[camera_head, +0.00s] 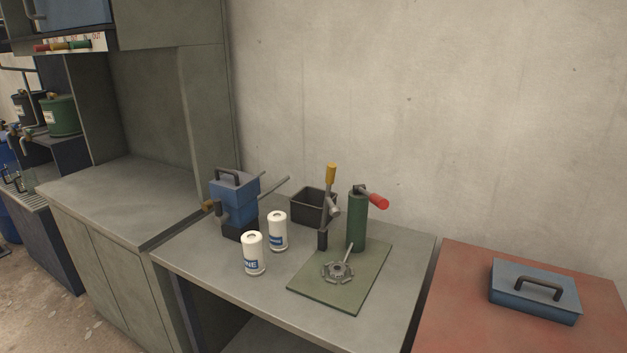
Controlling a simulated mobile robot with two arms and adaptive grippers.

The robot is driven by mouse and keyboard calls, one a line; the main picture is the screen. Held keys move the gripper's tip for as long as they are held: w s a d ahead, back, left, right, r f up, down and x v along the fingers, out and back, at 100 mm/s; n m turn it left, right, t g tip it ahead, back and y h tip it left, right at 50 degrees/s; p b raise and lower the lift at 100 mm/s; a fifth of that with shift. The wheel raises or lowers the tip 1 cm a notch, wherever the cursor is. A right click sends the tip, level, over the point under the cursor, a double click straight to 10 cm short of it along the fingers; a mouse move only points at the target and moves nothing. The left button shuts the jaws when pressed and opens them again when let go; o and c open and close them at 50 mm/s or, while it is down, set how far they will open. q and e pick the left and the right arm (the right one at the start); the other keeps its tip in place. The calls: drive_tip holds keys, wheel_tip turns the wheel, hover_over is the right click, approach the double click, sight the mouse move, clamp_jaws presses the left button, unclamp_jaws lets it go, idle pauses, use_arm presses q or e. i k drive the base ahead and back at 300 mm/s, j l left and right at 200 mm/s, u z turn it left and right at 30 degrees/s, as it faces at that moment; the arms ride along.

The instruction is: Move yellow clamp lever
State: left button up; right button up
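The lever with the yellow grip (331,173) stands nearly upright on a dark clamp post (323,238) on the grey table. The grip is at the lever's top, in front of the wall. A dark green cylinder (357,222) with a red handle (378,201) stands close to its right. A green mat (372,270) lies in front, with a metal star-shaped part (337,272) on it. Neither of my grippers is in view. Nothing is seen touching the lever.
A blue box-shaped device (236,197) with a yellow-brown knob, two white canisters (252,254) (277,232) and a black bin (304,208) crowd the table's back and left. A blue case (535,290) lies on the red table (455,300).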

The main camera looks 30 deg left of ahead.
sight(334, 210)
drive_tip(key=j+z, duration=0.15)
drive_tip(key=j, duration=0.55)
drive_tip(key=j+z, duration=0.1)
drive_tip(key=j, duration=0.6)
drive_tip(key=k+j+z, duration=0.15)
drive_tip(key=j, duration=0.55)
drive_tip(key=k+j+z, duration=0.1)
drive_tip(key=j, duration=0.6)
